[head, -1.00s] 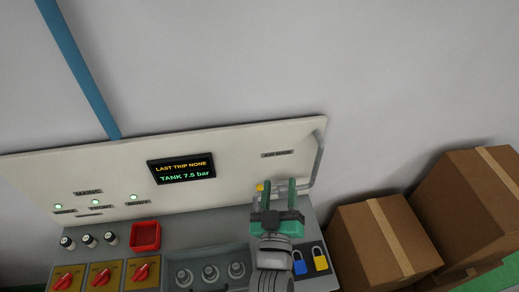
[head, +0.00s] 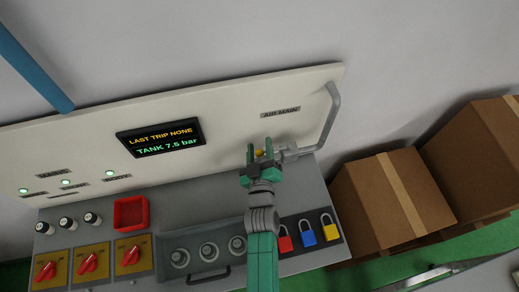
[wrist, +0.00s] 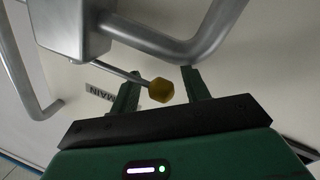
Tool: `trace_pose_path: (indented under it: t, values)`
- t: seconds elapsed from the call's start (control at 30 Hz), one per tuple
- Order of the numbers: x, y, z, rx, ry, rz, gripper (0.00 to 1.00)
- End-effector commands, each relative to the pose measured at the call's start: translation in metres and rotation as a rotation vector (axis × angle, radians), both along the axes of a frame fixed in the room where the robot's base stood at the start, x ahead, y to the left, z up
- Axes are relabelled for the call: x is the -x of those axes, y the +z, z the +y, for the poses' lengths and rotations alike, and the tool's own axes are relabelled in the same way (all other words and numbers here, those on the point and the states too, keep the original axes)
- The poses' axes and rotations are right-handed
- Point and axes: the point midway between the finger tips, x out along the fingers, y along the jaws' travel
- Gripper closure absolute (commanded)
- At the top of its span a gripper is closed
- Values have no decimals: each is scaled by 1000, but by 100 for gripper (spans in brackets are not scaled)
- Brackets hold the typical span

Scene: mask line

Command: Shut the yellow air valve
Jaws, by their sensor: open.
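The yellow valve knob (wrist: 160,89) sits on the end of a thin grey lever in the wrist view, beside a grey pipe fitting. In the wrist view my gripper (wrist: 157,88) is open, with one green finger on each side of the knob. I cannot tell whether either finger touches it. In the head view the yellow knob (head: 258,154) shows partly between the fingers of my gripper (head: 260,149). The grey valve body (head: 286,152) is just right of it, under the AIR MAIN label (head: 281,112).
A grey pipe (head: 333,110) curves along the panel's right end. The screen (head: 160,138) reads TANK 7.5 bar. Red rotary switches (head: 88,262), a red tray (head: 131,213) and several padlocks (head: 306,232) occupy the bench. Cardboard boxes (head: 390,200) stand at right.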

Motion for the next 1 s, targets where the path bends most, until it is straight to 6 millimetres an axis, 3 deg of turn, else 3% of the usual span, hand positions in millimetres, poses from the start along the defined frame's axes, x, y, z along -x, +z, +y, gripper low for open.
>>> trace_pose_path:
  t: [0.3, 0.53, 1.0]
  values:
    - [-5, 1, 1, -1, 0, 0, 54]
    - [-5, 0, 1, -1, 0, 1, 99]
    - [-3, 1, 5, -3, 22, 7, 100]
